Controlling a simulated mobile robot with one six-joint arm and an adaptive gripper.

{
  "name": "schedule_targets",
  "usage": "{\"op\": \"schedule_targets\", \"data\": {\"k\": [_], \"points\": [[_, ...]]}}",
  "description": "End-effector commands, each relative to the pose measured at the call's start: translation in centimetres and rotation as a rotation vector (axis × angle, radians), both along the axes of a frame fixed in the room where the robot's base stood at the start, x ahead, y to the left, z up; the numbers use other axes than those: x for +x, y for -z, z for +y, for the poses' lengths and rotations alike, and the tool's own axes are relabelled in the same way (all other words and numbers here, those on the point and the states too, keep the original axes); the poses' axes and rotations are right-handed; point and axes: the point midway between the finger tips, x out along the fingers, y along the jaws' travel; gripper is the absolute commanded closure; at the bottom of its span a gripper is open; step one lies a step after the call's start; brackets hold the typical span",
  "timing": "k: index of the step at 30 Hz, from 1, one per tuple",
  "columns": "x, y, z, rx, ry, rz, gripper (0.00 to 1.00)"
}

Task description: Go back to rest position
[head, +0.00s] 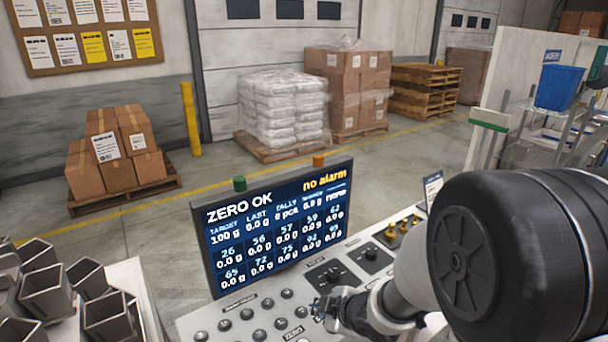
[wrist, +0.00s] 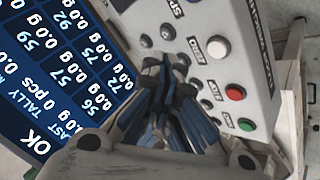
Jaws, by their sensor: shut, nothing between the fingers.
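My gripper (head: 322,308) is at the end of my arm, low in the head view, over the right part of the control panel (head: 205,322). In the wrist view my gripper (wrist: 168,75) is shut, with nothing between its fingertips. The fingertips point toward the panel's round buttons; whether they touch one cannot be told. A red button (wrist: 236,93) and a green button (wrist: 246,125) show to the right of the fingers. The screen (head: 275,225) behind the panel reads "ZERO OK" and "no alarm", with a target of 100 g and weights of 0.0 g.
Metal weigh buckets (head: 48,290) stand at the lower left. The screen rises close to my gripper, and it also fills the left of the wrist view (wrist: 60,60). Pallets with brown boxes (head: 112,150) and white sacks (head: 283,110) stand on the floor beyond. A blue bin (head: 559,87) is at the right.

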Motion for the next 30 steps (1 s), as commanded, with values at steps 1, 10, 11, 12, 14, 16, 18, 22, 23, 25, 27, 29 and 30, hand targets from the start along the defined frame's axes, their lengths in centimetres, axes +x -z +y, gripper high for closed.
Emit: {"op": "schedule_targets", "data": {"k": [1, 10, 11, 12, 14, 16, 18, 22, 23, 25, 27, 29, 30], "points": [[0.1, -1.8, -2.0, -0.016, 0.099, -0.011, 1.00], [-7.8, -9.1, -11.5, 0.052, 0.724, 0.092, 1.00], [-9.1, -9.5, -12.0, 0.073, 0.779, 0.110, 1.00], [-11.0, -9.9, -12.4, 0.105, 0.849, 0.137, 1.00], [-13.9, -10.3, -12.7, 0.156, 0.945, 0.184, 1.00], [-17.2, -10.4, -12.6, 0.218, 1.038, 0.242, 1.00], [-20.1, -10.4, -12.1, 0.277, 1.108, 0.299, 1.00], [-24.1, -10.2, -10.9, 0.357, 1.188, 0.391, 1.00], [-24.8, -10.1, -10.7, 0.370, 1.199, 0.407, 1.00], [-25.8, -10.1, -10.3, 0.388, 1.214, 0.432, 1.00], [-26.3, -10.0, -10.1, 0.398, 1.222, 0.447, 1.00], [-26.3, -10.0, -10.1, 0.398, 1.222, 0.447, 1.00], [-26.3, -10.0, -10.1, 0.398, 1.222, 0.447, 1.00]]}}
